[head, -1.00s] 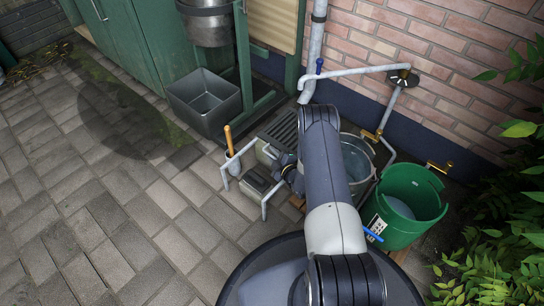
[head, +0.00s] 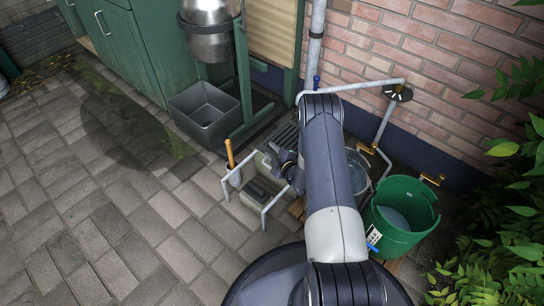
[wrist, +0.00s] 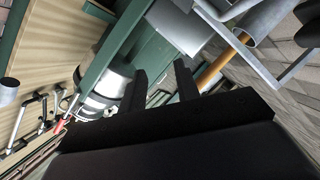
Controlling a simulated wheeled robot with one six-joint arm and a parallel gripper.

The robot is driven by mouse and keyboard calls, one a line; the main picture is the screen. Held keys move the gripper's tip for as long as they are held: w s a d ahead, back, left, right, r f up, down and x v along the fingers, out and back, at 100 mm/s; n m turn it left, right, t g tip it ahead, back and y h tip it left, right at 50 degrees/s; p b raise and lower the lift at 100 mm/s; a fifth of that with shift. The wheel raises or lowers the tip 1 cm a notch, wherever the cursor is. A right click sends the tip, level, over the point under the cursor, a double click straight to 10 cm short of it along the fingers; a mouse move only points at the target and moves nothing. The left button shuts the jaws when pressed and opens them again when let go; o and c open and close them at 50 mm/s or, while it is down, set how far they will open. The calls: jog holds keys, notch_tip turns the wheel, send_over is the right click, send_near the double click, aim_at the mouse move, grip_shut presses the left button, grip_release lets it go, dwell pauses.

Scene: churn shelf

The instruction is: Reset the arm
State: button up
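My arm reaches forward over the middle of the head view, bent down at its far end. Part of my wrist shows left of the arm, low beside the grey drain and rail; my fingertips cannot be made out there. In the wrist view my gripper (wrist: 160,72) shows two dark fingers apart, with nothing between them. The wrist view is tilted and shows an orange handle (wrist: 212,73) near the right finger and a shiny metal vessel (wrist: 108,90) beyond the left.
A green bucket (head: 400,222) and a grey bucket stand right of my arm. A grey bin (head: 197,122) stands below a metal churn (head: 208,42) on a green frame. An orange-handled brush (head: 229,152) stands near a grey rail (head: 277,196). Paving at left is clear.

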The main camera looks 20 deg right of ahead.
dwell(0.4)
notch_tip(320, 180, down, 7)
jog(key=b, duration=0.3)
jog(key=shift+r, duration=0.2)
jog(key=shift+s+a, duration=0.15)
